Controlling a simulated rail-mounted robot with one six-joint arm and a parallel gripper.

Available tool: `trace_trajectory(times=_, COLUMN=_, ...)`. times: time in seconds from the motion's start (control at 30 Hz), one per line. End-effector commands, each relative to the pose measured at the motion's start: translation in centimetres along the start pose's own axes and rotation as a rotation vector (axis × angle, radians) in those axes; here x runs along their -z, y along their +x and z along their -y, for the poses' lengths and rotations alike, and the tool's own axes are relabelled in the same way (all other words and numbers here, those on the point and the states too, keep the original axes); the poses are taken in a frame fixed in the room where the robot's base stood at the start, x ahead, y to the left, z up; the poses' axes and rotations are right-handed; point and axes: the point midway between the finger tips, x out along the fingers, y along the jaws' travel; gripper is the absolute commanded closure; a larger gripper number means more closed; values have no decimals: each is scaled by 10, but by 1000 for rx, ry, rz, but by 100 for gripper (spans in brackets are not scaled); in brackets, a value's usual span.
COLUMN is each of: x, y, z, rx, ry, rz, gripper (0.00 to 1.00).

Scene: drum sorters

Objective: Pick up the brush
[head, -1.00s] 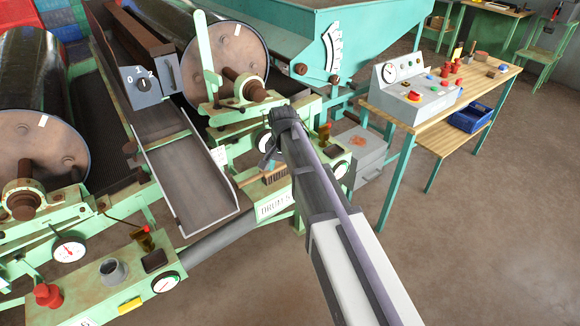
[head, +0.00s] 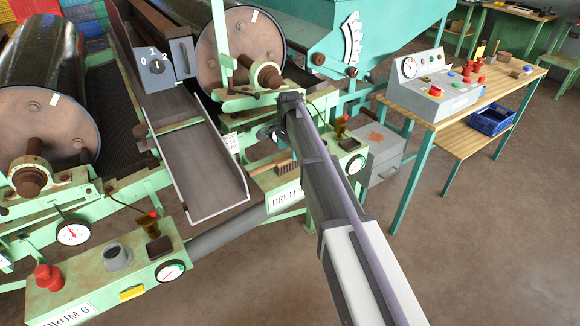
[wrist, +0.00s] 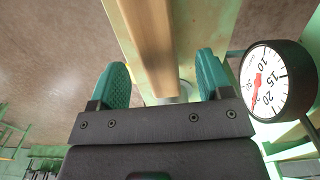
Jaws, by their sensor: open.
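The brush (head: 285,167) lies on the green ledge of the drum 5 stand in the head view, with its wooden handle to the left and dark bristles to the right. In the wrist view its blurred wooden body (wrist: 151,40) runs lengthwise between my two teal fingers. My gripper (wrist: 162,78) is open, with a finger on either side of the brush and a gap visible at each side. In the head view my gripper (head: 277,132) is small and partly hidden by my wrist, just above the brush. I cannot tell its exact height over it.
A round dial gauge (wrist: 277,80) stands close to the right finger in the wrist view. The sloped metal chute (head: 200,165) is left of the brush. A grey cabinet (head: 378,155) and a wooden control table (head: 455,115) stand to the right. The floor in front is clear.

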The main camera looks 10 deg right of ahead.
Motion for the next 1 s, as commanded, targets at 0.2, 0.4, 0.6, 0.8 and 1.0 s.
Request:
trace_trajectory(times=0.2, x=0, y=48, z=-2, rx=0, ry=0, rz=0, gripper=28)
trace_trajectory(times=0.4, x=0, y=46, z=-2, rx=0, ry=0, rz=0, gripper=28)
trace_trajectory(times=0.6, x=0, y=46, z=-2, rx=0, ry=-1, rz=0, gripper=41)
trace_trajectory(times=0.8, x=0, y=46, z=-2, rx=0, ry=-1, rz=0, gripper=60)
trace_trajectory(times=1.0, x=0, y=46, z=-2, rx=0, ry=-1, rz=0, gripper=79)
